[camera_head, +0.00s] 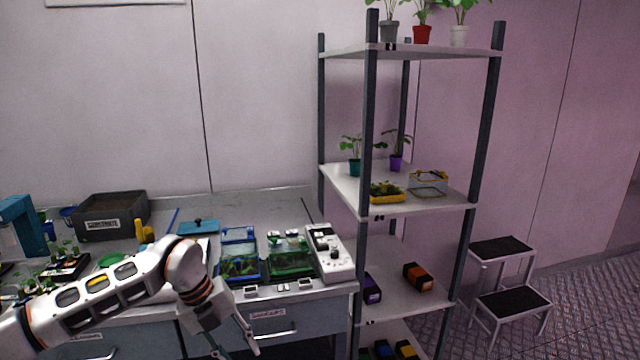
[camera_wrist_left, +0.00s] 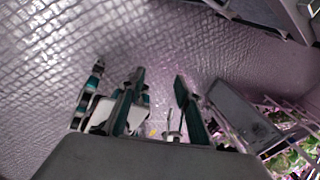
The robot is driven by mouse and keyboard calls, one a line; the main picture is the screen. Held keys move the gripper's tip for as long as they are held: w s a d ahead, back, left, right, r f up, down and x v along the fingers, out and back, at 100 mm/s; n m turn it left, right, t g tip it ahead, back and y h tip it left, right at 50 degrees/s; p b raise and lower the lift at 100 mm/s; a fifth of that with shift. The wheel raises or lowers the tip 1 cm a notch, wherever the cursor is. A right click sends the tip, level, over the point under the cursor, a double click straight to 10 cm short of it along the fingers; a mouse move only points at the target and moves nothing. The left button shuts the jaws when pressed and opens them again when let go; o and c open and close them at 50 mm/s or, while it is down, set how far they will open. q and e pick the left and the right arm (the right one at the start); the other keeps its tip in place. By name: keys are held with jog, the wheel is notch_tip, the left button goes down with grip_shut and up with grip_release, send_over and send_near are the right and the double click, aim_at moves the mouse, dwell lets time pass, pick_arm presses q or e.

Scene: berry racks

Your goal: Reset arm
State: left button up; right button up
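My left arm comes in from the left of the head view, in front of the bench. Its gripper (camera_head: 237,352) hangs down in front of the bench drawers, near the lower edge of the view. In the left wrist view the two fingers of the left gripper (camera_wrist_left: 160,86) stand apart with nothing between them; the gripper is open and empty. Patterned floor shows beyond the fingers. My right gripper is in neither view.
The bench (camera_head: 275,207) holds a substrate box (camera_head: 112,216), a blue-rimmed tray (camera_head: 239,268), a green tray (camera_head: 291,262) and a white device (camera_head: 330,252). A shelf rack (camera_head: 367,130) with potted plants stands to the right. A step stool (camera_head: 510,300) stands beyond it.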

pick_arm(q)
jog(key=s+d+f+m+g+h, duration=0.15)
jog(key=s+d+h, duration=0.45)
jog(key=d, duration=0.6)
jog(key=s+d+r+n+t+h, duration=0.45)
jog(key=s+d+r+h, duration=0.2)
jog(key=d+h, duration=0.3)
jog(key=w+a+f+n+t+y, duration=0.4)
jog(key=a+f+n+t+y, duration=0.45)
jog(key=a+n+t, duration=0.55)
jog(key=s+a+f+n+g+y, duration=0.3)
jog(key=s+a+f+n+y, duration=0.1)
jog(key=s+f, duration=0.3)
jog(key=s+a+f+n+g+y, duration=0.3)
jog(key=s+a+f+n, duration=0.3)
jog(key=f, duration=0.6)
jog(key=shift+s+y, duration=0.6)
jog(key=shift+s, duration=0.3)
